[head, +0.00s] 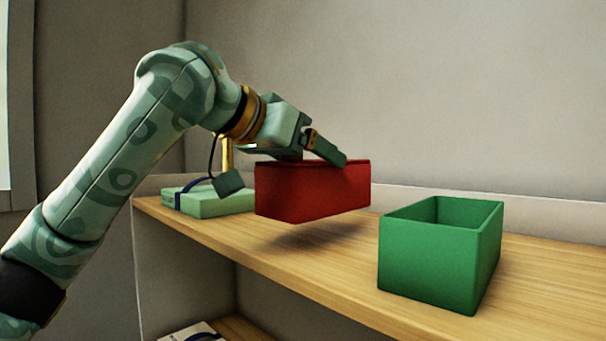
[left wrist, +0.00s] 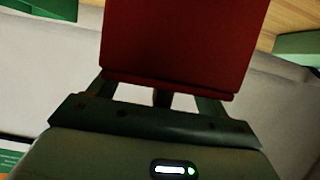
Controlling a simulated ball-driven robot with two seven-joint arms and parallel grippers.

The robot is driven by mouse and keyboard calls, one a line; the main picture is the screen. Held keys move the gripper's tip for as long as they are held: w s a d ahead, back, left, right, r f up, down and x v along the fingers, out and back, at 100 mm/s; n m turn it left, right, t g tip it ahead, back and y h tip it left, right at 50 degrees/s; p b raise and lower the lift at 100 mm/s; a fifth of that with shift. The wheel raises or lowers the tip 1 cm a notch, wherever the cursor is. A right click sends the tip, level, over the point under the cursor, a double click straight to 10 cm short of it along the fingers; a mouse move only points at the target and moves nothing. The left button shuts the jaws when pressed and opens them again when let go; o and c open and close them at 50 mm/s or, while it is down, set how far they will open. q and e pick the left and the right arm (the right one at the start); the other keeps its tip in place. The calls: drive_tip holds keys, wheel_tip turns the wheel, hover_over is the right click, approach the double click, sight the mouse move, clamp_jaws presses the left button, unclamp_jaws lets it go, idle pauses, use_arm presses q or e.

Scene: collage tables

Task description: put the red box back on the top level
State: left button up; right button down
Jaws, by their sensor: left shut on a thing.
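The red box (head: 312,194) hangs in my left gripper (head: 322,155) above the wooden top level (head: 310,258) of the shelf. A shadow lies on the wood under it, and a gap shows between box and board. The gripper is shut on the box at its upper rim. In the left wrist view the red box (left wrist: 182,45) fills the upper middle, between the two fingers of my left gripper (left wrist: 165,95). My right gripper is not in view.
An open green box (head: 430,260) stands on the top level, right of the red box. A pale green box or book with a dark band (head: 212,203) lies at the left end, behind the red box. A grey wall backs the shelf. A lower level (head: 240,328) shows below.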

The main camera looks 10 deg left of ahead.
sight(271, 165)
use_arm(q)
drive_tip(key=shift+w+a+f, duration=0.2)
drive_tip(key=shift+f, duration=0.1)
wheel_tip(271, 165, down, 3)
drive_tip(key=shift+w+f, duration=0.1)
drive_tip(key=o, duration=1.3)
drive_tip(key=b+v, duration=0.2)
drive_tip(key=v, duration=1)
drive_tip(key=shift+f, duration=0.1)
